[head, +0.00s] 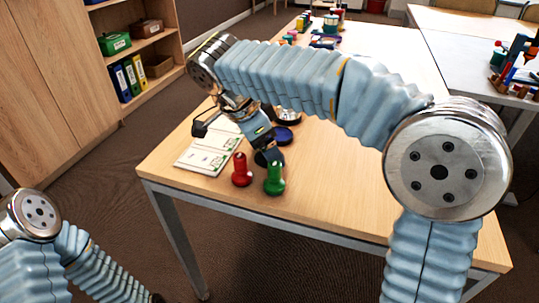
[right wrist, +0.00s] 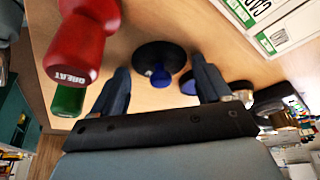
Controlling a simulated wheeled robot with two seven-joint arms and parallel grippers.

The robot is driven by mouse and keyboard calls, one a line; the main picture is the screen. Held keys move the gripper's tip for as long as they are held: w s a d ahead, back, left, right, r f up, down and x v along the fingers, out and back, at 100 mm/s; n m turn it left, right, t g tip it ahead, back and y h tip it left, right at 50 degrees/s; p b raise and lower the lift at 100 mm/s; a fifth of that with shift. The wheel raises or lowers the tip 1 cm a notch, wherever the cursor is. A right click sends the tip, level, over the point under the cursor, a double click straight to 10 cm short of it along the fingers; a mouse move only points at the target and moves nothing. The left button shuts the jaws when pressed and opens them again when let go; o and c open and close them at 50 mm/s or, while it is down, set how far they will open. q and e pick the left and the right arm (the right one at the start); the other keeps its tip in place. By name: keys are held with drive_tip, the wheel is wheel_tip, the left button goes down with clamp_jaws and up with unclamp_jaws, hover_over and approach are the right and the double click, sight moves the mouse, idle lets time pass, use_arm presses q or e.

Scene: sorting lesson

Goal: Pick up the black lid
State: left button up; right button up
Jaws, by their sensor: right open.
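The black lid (right wrist: 158,56) is a dark round disc with a blue knob, flat on the wooden table in the right wrist view. In the head view the lid (head: 269,158) shows as a dark disc by my right gripper's tip, partly covered. My right gripper (head: 262,143) reaches down over the table. In the right wrist view its two fingers (right wrist: 160,77) are apart, with the lid between and beyond them; nothing is held. I cannot tell how high they are above it. My left arm shows at the lower left, but its gripper is not in view.
A red stamp (head: 242,170) and a green stamp (head: 274,178) stand close to the lid on the near side. White printed sheets (head: 208,153) lie to the left. A dark blue disc (head: 285,136) lies just behind. The near right part of the table (head: 340,190) is clear.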

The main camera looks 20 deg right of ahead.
drive_tip(key=c, duration=1.4)
drive_tip(key=shift+s, duration=0.1)
clamp_jaws()
drive_tip(key=shift+f, duration=0.1)
